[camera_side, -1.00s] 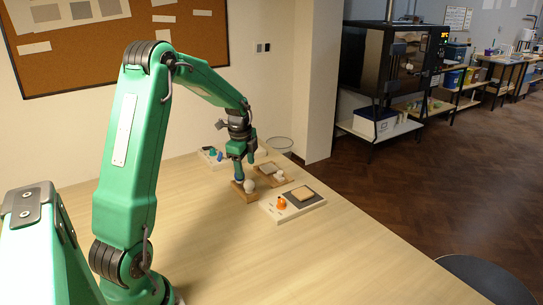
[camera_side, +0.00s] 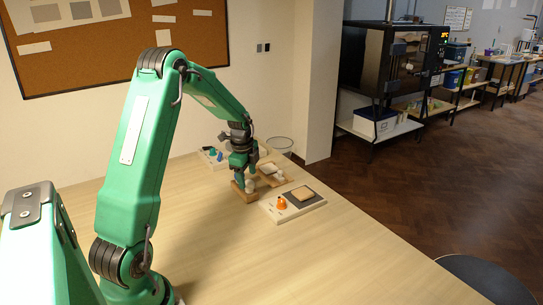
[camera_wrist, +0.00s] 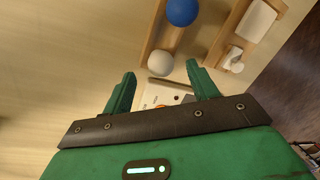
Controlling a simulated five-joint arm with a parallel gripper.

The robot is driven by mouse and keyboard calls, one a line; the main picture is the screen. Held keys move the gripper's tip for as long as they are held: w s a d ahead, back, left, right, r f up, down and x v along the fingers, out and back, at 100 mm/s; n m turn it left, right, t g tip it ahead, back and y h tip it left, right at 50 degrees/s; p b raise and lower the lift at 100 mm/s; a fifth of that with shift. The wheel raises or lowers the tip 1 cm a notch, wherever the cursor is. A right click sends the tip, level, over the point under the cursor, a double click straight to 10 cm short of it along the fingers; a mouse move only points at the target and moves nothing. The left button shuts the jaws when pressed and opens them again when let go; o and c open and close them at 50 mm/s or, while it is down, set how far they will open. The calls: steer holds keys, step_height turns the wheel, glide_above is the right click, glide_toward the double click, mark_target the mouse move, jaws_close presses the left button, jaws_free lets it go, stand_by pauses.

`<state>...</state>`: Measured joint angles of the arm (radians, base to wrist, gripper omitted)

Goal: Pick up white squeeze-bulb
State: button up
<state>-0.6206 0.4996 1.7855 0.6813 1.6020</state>
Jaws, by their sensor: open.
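A round white bulb (camera_wrist: 160,63), likely the white squeeze-bulb, sits at the near end of a narrow wooden stand (camera_wrist: 148,42). A blue ball (camera_wrist: 181,12) sits at the stand's other end. In the side view the white bulb (camera_side: 250,183) shows partly behind my gripper, on the stand (camera_side: 243,196). My gripper (camera_side: 244,177) is open and empty, low over the stand. In the wrist view, the bulb lies just beyond my fingertips (camera_wrist: 160,74), roughly centred between them. Whether the fingers touch it cannot be told.
A second wooden tray (camera_wrist: 222,47) with white pieces (camera_wrist: 233,59) lies right of the stand. A back tray (camera_side: 207,160) holds blue-green items. The front table is clear.

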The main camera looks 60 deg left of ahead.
mark_target(248, 181)
steer(key=shift+w+a+f, duration=0.15)
steer(key=shift+f, duration=0.65)
steer(key=shift+w+a+f, duration=0.1)
steer(key=shift+w+f, duration=0.05)
steer(key=shift+f, duration=0.65)
steer(key=c, duration=0.7)
